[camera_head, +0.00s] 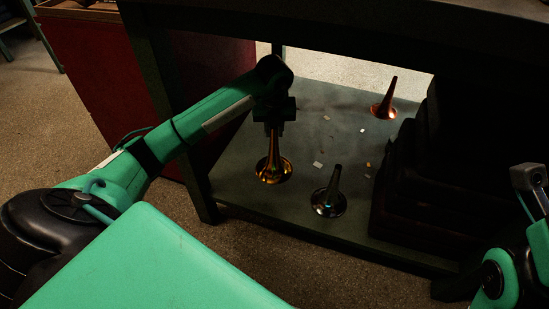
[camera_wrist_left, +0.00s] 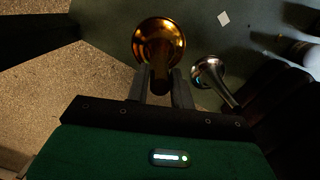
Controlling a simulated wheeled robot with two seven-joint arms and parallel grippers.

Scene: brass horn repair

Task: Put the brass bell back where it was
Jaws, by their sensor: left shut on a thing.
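The brass bell (camera_head: 273,170) is golden, with its wide flare down and its narrow stem up, over the left part of the lower shelf (camera_head: 235,165). My left gripper (camera_head: 274,122) is above it and shut on its stem. In the left wrist view the brass bell (camera_wrist_left: 158,40) shows its flare beyond the fingers, with the stem between the fingertips of my left gripper (camera_wrist_left: 161,86). I cannot tell whether the flare touches the shelf. Part of my right arm shows at the right edge, but its gripper does not.
A silver bell (camera_head: 329,201) stands right of the brass one, also in the left wrist view (camera_wrist_left: 210,73). A copper bell (camera_head: 385,108) stands at the back right. Dark stacked cases (camera_head: 415,205) fill the shelf's right. Small pale scraps lie between. A table leg (camera_head: 202,190) stands left.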

